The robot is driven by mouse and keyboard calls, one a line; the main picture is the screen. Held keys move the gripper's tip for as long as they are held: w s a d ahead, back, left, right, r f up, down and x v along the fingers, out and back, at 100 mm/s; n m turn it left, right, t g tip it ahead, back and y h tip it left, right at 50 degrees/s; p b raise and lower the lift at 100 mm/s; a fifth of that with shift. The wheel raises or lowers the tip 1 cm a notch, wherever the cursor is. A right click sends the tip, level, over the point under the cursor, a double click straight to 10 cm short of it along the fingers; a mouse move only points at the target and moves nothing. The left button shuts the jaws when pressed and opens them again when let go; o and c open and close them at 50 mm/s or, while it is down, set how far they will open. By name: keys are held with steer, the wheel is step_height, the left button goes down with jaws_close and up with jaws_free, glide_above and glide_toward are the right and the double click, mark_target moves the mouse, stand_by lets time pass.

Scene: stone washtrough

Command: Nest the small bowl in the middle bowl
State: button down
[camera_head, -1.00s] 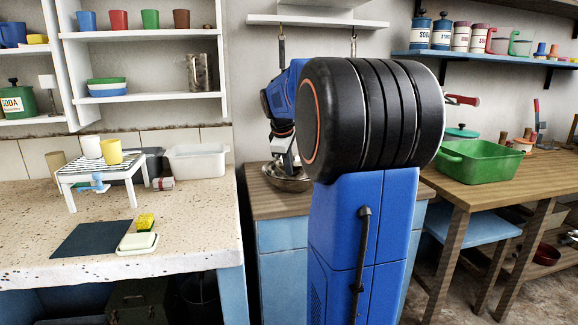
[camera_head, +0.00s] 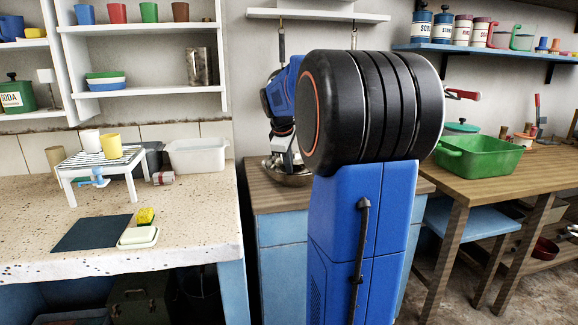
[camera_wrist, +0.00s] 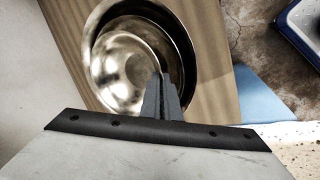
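In the wrist view a small shiny metal bowl (camera_wrist: 122,75) sits over the left part of a larger, darker metal bowl (camera_wrist: 183,48) and overlaps its rim. Another curved edge shows inside the larger bowl; I cannot tell if it is a separate bowl. My gripper (camera_wrist: 162,84) has its fingers close together at the small bowl's right rim and looks shut on it. In the head view my gripper (camera_head: 284,161) points down into the metal bowls (camera_head: 291,180) on the wooden counter; my arm hides part of them.
The wooden counter (camera_head: 262,197) has bare room in front of the bowls. A white basin (camera_head: 196,156) and a striped stand (camera_head: 103,164) with cups are on the left counter. A green tub (camera_head: 478,157) stands on the right table. A wall shelf (camera_head: 318,15) hangs above.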

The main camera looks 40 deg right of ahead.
steer(key=shift+f, duration=1.2)
stand_by(0.6)
steer(key=c, duration=1.9)
jaws_free()
steer(key=shift+c, duration=0.2)
steer(key=shift+o, duration=0.2)
steer(key=o, duration=0.4)
steer(key=shift+c, duration=0.2)
steer(key=shift+f, duration=0.1)
steer(key=shift+r, duration=3.6)
